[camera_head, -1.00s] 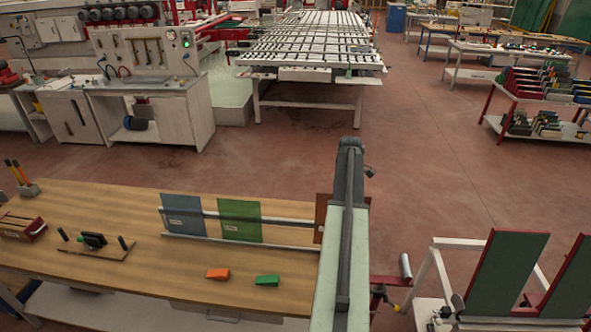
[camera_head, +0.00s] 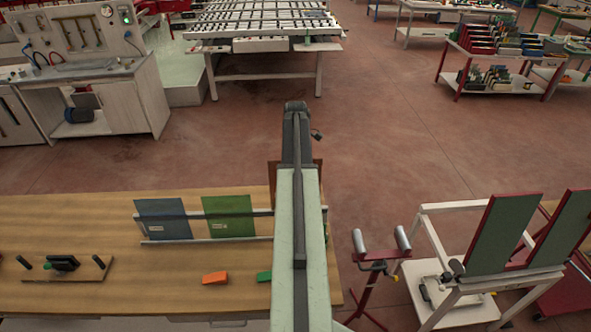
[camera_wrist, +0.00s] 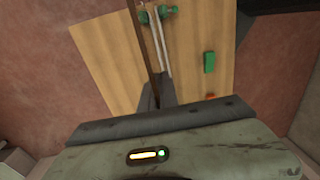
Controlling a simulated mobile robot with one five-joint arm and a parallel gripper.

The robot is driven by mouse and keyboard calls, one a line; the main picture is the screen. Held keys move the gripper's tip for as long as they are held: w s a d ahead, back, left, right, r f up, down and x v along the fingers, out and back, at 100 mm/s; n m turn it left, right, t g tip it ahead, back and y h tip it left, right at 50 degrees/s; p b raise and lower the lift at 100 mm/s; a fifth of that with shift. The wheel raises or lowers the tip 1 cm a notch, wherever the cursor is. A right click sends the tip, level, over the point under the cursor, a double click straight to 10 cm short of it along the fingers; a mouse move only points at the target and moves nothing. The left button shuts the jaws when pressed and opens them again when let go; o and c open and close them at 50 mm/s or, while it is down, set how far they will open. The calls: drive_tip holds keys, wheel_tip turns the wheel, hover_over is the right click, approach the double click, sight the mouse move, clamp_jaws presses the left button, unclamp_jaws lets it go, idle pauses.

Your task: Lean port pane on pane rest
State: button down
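A brown pane (camera_head: 273,178) shows on both sides of my arm's far end in the head view. In the wrist view the brown pane (camera_wrist: 142,40) is a thin edge-on strip running into my gripper (camera_wrist: 156,95), which is shut on it. My fingers are hidden behind the arm in the head view. The pane rest (camera_head: 262,213) is a pale rail along the table's far side, left of the arm. A blue pane (camera_head: 163,219) and a green pane (camera_head: 228,217) lean on it. The brown pane's lower edge is hidden in the head view.
An orange wedge (camera_head: 215,278) and a green wedge (camera_head: 264,277) lie in front of the rest on the wooden table (camera_head: 110,300). A board with pegs (camera_head: 62,270) is at left. A roller stand (camera_head: 376,262) and pane rack (camera_head: 480,277) stand right of the table.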

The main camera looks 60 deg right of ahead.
drive_tip(key=shift+s+a+f+b, duration=0.15)
drive_tip(key=shift+f+b, duration=2.5)
drive_tip(key=shift+s+a+f+b, duration=0.1)
drive_tip(key=shift+a+f+b, duration=0.05)
drive_tip(key=shift+f+b, duration=2.55)
drive_tip(key=shift+s+a+f+b, duration=0.15)
drive_tip(key=shift+f+b, duration=3.05)
drive_tip(key=c, duration=1.5)
unclamp_jaws()
drive_tip(key=shift+s+r, duration=0.1)
drive_tip(key=shift+c, duration=0.2)
drive_tip(key=shift+r, duration=0.1)
drive_tip(key=r+p, duration=0.7)
drive_tip(key=p, duration=0.1)
drive_tip(key=shift+d+r, duration=0.25)
drive_tip(key=shift+r, duration=0.15)
drive_tip(key=shift+f, duration=0.1)
